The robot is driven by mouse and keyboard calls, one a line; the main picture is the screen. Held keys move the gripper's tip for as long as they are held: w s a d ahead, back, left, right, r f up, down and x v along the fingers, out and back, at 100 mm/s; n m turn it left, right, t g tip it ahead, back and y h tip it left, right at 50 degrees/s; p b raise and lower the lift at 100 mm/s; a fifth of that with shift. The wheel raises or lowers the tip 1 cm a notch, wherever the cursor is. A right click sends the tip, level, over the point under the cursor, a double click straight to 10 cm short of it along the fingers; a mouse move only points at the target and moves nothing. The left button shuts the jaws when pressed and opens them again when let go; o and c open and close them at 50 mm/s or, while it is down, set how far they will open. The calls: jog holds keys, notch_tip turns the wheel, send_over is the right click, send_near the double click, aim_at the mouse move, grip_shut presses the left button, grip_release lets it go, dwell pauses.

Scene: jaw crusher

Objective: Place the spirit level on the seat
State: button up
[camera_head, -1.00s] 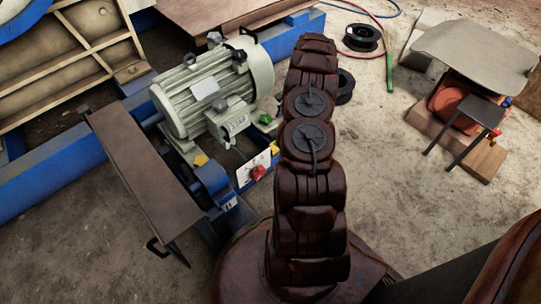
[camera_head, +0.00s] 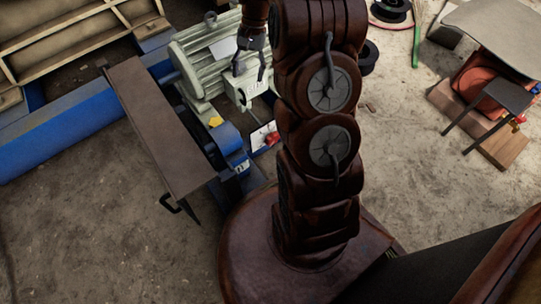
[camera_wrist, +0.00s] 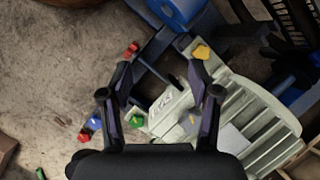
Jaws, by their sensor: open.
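I cannot make out a spirit level for sure in either view. A small dark flat-topped stool (camera_head: 508,96), possibly the seat, stands at the right in the head view. My gripper (camera_head: 250,62) hangs in front of the grey-green electric motor (camera_head: 205,65). In the wrist view my gripper (camera_wrist: 160,72) has its two fingers apart with nothing held between them. The motor (camera_wrist: 250,120) and its lettered box lie below and beyond the fingers. My arm hides part of the motor in the head view.
A long brown plate (camera_head: 155,125) lies left of the motor near the blue frame (camera_head: 75,135). Yellow (camera_wrist: 202,52), red (camera_wrist: 132,48) and green (camera_wrist: 136,121) pieces lie around the motor. A grey-topped table (camera_head: 500,35) stands at right. The front-left floor is clear.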

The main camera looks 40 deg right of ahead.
jog(key=s+a+r+n+h, duration=0.1)
jog(key=s+a+r+n, duration=0.15)
jog(key=s+a, duration=0.3)
jog(key=s+a+r+n+g+h, duration=0.1)
jog(key=s+a+r+n, duration=0.1)
jog(key=s+a+r, duration=0.35)
jog(key=s+a+r+n, duration=0.2)
jog(key=s+a, duration=0.1)
jog(key=s, duration=0.5)
jog(key=s+a+n+h, duration=0.1)
jog(key=s+n, duration=0.2)
jog(key=s, duration=0.8)
jog(key=shift+s+f+h, duration=0.15)
jog(key=shift+f+h, duration=0.1)
jog(key=shift+h, duration=0.15)
jog(key=shift+a, duration=0.1)
notch_tip(320, 180, up, 41)
jog(key=t+p, duration=0.1)
jog(key=p, duration=3.7)
jog(key=shift+w+f+p, duration=0.2)
jog(key=shift+w+p, duration=0.1)
jog(key=shift+c, duration=0.4)
